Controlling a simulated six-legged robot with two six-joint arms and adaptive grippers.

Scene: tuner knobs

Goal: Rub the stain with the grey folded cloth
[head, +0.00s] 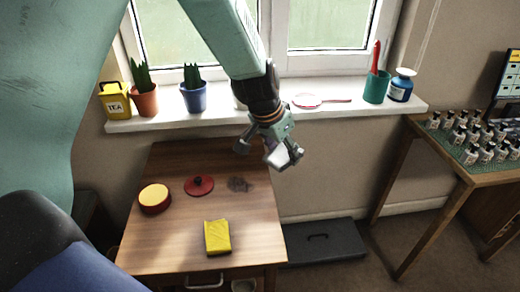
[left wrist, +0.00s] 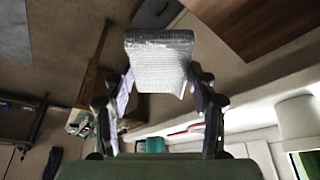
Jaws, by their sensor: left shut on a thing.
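My left gripper (head: 270,150) is in the air beyond the back right corner of the wooden table, in front of the window sill. It is shut on the grey folded cloth (head: 278,157), which shows light grey. In the left wrist view the cloth (left wrist: 160,60) sits between the two fingers (left wrist: 160,95). The stain (head: 240,184) is a dark smudge on the right part of the table top, below and left of the gripper. The cloth is apart from the stain. My right gripper is not in view.
On the table (head: 180,245) are a red lid with a knob (head: 199,185), a round red and yellow tin (head: 155,198) and a yellow folded cloth (head: 217,237). The sill (head: 222,115) holds pots and a red-rimmed item (head: 307,101). A table with many small bottles (head: 480,140) stands right.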

